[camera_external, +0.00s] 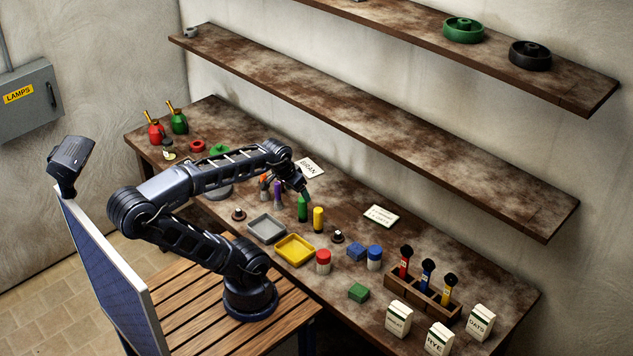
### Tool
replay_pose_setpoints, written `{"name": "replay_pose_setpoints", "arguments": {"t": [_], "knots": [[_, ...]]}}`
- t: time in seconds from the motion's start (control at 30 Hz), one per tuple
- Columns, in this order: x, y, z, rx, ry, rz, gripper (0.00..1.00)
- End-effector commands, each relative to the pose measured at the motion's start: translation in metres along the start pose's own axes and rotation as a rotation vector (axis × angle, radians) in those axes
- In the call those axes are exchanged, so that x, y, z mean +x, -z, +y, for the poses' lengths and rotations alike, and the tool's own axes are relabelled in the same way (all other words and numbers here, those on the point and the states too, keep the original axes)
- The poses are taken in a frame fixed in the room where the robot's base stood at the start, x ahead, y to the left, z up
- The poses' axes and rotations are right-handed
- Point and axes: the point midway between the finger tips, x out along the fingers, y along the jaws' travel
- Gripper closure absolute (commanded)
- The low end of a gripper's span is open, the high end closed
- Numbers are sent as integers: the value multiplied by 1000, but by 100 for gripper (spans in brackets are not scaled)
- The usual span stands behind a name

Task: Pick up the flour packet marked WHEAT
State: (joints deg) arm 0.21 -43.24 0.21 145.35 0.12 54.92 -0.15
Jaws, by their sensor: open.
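The white flour packet marked WHEAT (398,318) stands upright at the near right end of the workbench. Its lettering is small, but it reads as WHEAT. Packets marked RYE (439,339) and OATS (481,322) stand close by to its right. My gripper (304,193) is open, far to the left of the packets and further back along the bench. It is pointed down close above a green cylinder (302,209); I cannot tell whether they touch. The fingers are small and partly hidden by the arm.
A wooden rack (424,298) with colored-handled tools stands just behind the packets. A yellow tray (295,262) and grey tray (250,236) sit near the front edge. Shelves (400,130) overhang behind.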

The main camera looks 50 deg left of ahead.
Motion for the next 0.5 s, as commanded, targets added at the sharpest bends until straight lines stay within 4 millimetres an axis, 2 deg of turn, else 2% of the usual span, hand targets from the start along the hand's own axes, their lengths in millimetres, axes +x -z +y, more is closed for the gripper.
{"name": "replay_pose_setpoints", "arguments": {"t": [0.13, 0.27, 0.5], "knots": [[4, 6, 8, -30, -19, -6, 27], [17, 20, 32, -129, -74, -28, 27], [50, 48, 104, -416, -186, -122, 27]]}}
